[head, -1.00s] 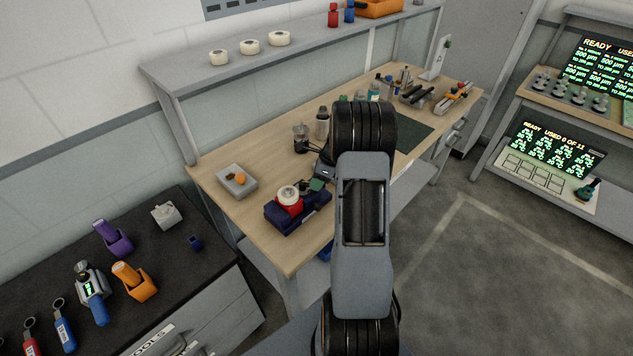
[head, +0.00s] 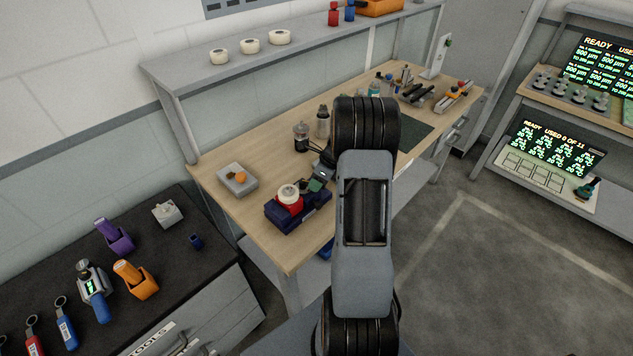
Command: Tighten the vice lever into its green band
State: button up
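A dark navy block (head: 283,217) with a red round part and a white top (head: 289,192) sits near the front left of the wooden bench. A small dark green piece (head: 316,185) shows at its back right. I cannot tell for sure whether this is the vice, and I cannot make out a lever or green band. My gripper (head: 324,164) shows only as dark parts beside my forearm, just behind the navy block. My arm hides most of it, so its fingers and anything in them are not clear.
A grey tray (head: 238,190) with an orange item is left of the block. A dark-based jar (head: 301,138) and a bottle (head: 322,122) stand behind. Several tools occupy the bench's far end (head: 415,93). A shelf (head: 230,67) overhangs the back. Bare wood lies at the front left.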

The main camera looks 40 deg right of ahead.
jog(key=shift+o, duration=1.4)
jog(key=b+v, duration=0.1)
jog(key=v, duration=1.2)
jog(key=shift+d+r+b, duration=0.2)
jog(key=shift+r+b, duration=0.15)
jog(key=shift+b, duration=0.05)
jog(key=shift+s, duration=0.1)
